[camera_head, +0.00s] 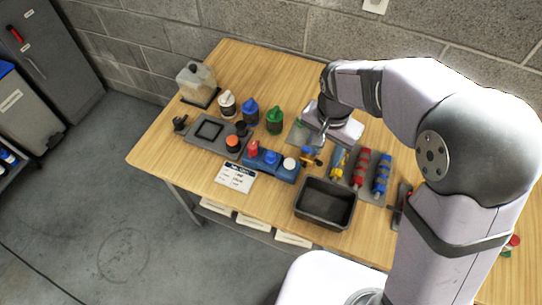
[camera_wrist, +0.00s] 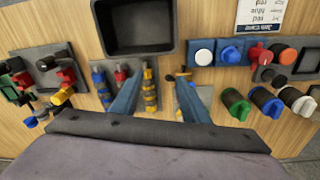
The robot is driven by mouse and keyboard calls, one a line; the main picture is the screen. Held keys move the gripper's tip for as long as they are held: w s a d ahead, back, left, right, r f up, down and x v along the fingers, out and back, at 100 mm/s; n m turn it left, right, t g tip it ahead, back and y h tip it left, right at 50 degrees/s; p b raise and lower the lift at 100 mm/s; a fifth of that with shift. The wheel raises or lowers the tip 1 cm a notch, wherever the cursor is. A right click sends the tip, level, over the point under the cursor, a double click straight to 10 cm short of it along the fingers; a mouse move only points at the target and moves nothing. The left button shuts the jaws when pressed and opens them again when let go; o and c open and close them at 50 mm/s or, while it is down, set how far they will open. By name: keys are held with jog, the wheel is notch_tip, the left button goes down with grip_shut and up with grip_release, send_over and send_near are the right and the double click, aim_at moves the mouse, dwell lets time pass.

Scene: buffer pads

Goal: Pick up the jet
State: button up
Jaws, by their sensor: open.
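My gripper (camera_head: 324,140) is open over the table, and its two fingers (camera_wrist: 160,80) point down at the tools in the wrist view. I cannot tell for sure which object is the jet. In the wrist view the yellow tool (camera_wrist: 150,90) shows between the fingers, nearer the left one. A small yellow-and-blue piece (camera_head: 311,157) sits on another pad; in the wrist view it is partly hidden by the right finger. Nothing visible is held.
Red (camera_head: 361,168) and blue (camera_head: 382,174) tools lie right of the yellow one. A black bin (camera_head: 326,222) stands in front. A grey wall backs the table.

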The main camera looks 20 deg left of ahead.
jog(key=m, duration=0.2)
send_over(270, 154)
jog(key=s, duration=0.1)
jog(key=f, duration=0.1)
jog(key=shift+w+f+t+p, duration=0.15)
jog(key=shift+f+p, duration=0.35)
jog(key=shift+f, duration=0.35)
jog(key=shift+w+f+t+p, duration=0.15)
jog(key=shift+f+p, duration=0.35)
jog(key=shift+f, duration=0.35)
jog(key=shift+w+f+p, duration=0.15)
jog(key=shift+f+p, duration=0.25)
jog(key=shift+f, duration=0.65)
jog(key=shift+w+f+p, duration=0.1)
jog(key=shift+f+p, duration=0.25)
jog(key=shift+f, duration=0.65)
jog(key=shift+c, duration=0.4)
grip_shut()
